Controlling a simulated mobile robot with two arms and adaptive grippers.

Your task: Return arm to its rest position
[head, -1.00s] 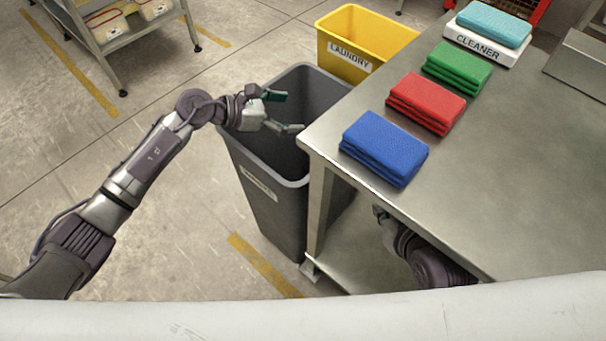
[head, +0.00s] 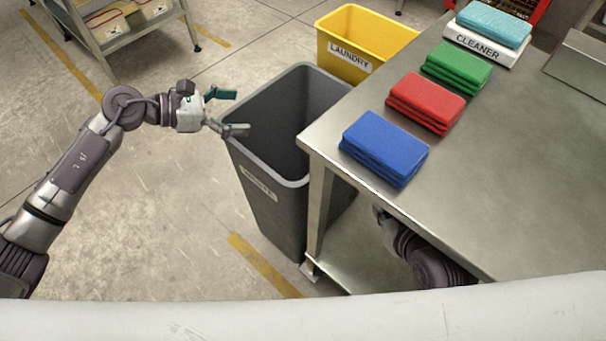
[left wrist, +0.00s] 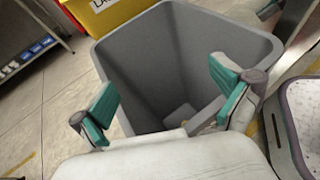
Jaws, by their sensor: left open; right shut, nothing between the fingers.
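My left gripper (head: 228,111) is open and empty, at the left rim of the grey bin (head: 262,181) in the head view. In the left wrist view its two green-padded fingers (left wrist: 166,108) stand wide apart in front of the bin (left wrist: 185,15), with a small pale item (left wrist: 181,115) low inside it. My right gripper (head: 380,213) is at the front edge of the steel table, mostly hidden under the tabletop; its fingers are hard to make out.
The steel table (head: 480,170) carries folded blue (head: 384,147), red (head: 427,102) and green (head: 457,66) cloths, and a light blue cloth (head: 494,22) on the CLEANER holder (head: 476,44). A yellow LAUNDRY bin (head: 350,62) stands behind the grey bin. Floor at left is clear up to a shelf (head: 130,40).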

